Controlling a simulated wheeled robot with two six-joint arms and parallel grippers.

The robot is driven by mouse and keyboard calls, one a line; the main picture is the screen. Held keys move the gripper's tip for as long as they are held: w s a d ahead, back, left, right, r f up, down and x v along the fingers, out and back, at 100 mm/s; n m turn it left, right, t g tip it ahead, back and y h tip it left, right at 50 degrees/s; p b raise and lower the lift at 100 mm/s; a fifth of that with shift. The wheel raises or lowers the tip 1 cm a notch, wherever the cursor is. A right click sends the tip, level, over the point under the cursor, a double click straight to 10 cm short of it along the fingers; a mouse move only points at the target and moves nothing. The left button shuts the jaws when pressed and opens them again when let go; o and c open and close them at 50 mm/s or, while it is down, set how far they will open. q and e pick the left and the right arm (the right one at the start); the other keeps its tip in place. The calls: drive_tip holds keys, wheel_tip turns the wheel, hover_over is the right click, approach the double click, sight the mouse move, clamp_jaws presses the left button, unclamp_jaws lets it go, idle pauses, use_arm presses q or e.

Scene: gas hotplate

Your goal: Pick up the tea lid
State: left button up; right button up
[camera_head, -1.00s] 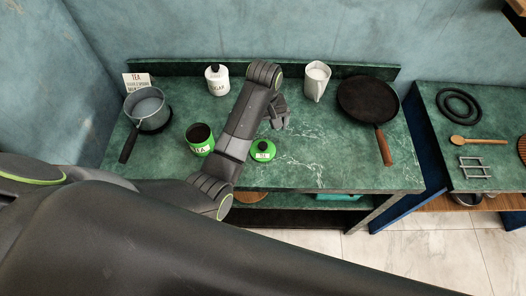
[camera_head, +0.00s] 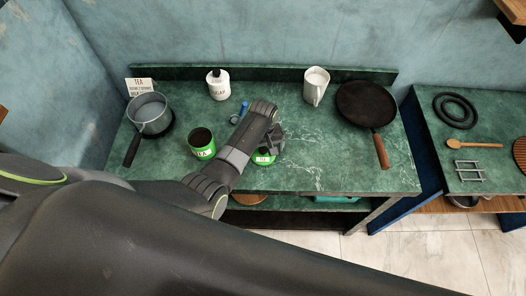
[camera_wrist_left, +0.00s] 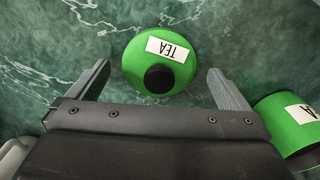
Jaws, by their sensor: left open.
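The tea lid (camera_head: 263,158) is green with a white TEA label and lies on the green marble counter. In the left wrist view the lid (camera_wrist_left: 160,54) shows whole, with its round black knob toward my gripper. My left gripper (camera_head: 272,144) is over the lid and partly covers it. In the left wrist view my open left gripper (camera_wrist_left: 161,82) has one finger on each side of the knob, clear of it, with nothing held. The green tea canister (camera_head: 201,144) stands open to the left of the lid; part of it (camera_wrist_left: 289,121) shows in the left wrist view. My right gripper is not seen.
A pot (camera_head: 148,113) is at the left and a white sugar jar (camera_head: 218,86) at the back. A small blue item (camera_head: 243,108) lies near my arm. A white pitcher (camera_head: 315,86) and a black pan (camera_head: 366,104) stand to the right. The counter's right front is clear.

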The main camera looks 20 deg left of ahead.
use_arm(q)
drive_tip(key=shift+f, duration=0.4)
drive_tip(key=c, duration=1.1)
drive_tip(key=shift+s, duration=0.15)
drive_tip(key=shift+c, duration=0.3)
drive_tip(key=shift+c, duration=0.5)
